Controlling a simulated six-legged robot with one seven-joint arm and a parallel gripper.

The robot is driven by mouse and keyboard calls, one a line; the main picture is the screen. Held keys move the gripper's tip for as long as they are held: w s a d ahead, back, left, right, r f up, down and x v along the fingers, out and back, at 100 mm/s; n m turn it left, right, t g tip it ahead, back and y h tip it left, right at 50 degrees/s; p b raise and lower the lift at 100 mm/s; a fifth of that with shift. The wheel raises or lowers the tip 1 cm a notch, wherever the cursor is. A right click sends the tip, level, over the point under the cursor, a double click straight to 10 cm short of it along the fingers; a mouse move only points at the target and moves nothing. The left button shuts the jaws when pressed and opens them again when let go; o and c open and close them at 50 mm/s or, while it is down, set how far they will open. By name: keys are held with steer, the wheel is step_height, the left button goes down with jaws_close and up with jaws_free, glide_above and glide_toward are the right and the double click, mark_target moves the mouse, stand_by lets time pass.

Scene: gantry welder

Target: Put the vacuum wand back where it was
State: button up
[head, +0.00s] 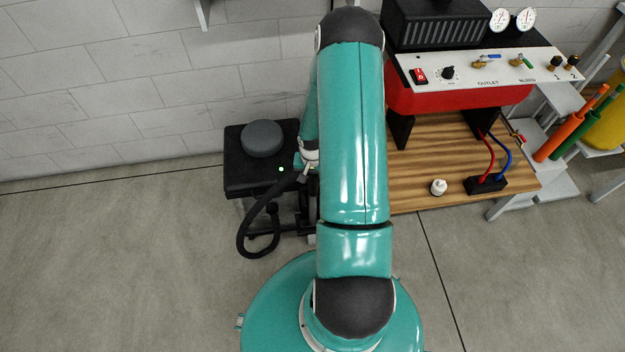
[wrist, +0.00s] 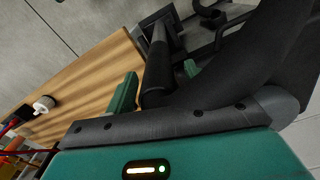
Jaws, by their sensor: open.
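The vacuum wand (wrist: 156,78) is a dark cylinder between the two green fingers of my gripper (wrist: 161,72) in the wrist view. The fingers are open on either side of it; I cannot tell whether either touches it. A thick black hose (wrist: 265,62) fills the right side close to the camera. In the head view the black hose (head: 243,232) loops beside a black box-shaped unit (head: 262,178) with a round grey top, near the wall. My arm hides most of the gripper and the wand there.
A wooden bench (head: 430,150) stands right of my arm, carrying a red and white gauge panel (head: 480,72). A small white knob-like piece (head: 438,187) and a black block (head: 486,185) with red and blue leads sit on it. Floor at the left is clear.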

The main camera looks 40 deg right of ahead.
step_height(320, 180, up, 11)
steer(key=shift+f, duration=0.2)
steer(key=a+r+n+t+h, duration=0.15)
steer(key=a+r, duration=0.25)
steer(key=r, duration=0.4)
steer(key=w+a+r+n, duration=0.15)
steer(key=a+r, duration=0.25)
steer(key=r, duration=0.4)
steer(key=a+r+n+t+h, duration=0.15)
steer(key=a+r, duration=0.25)
steer(key=r, duration=0.4)
steer(key=s+a+r+n+t+y, duration=0.2)
steer(key=s+a+r+n, duration=0.3)
steer(key=s+a+r, duration=0.7)
steer(key=a+r+y, duration=0.1)
steer(key=a, duration=0.2)
steer(key=shift+s+t, duration=0.15)
steer(key=shift+t, duration=0.15)
steer(key=shift+d, duration=0.1)
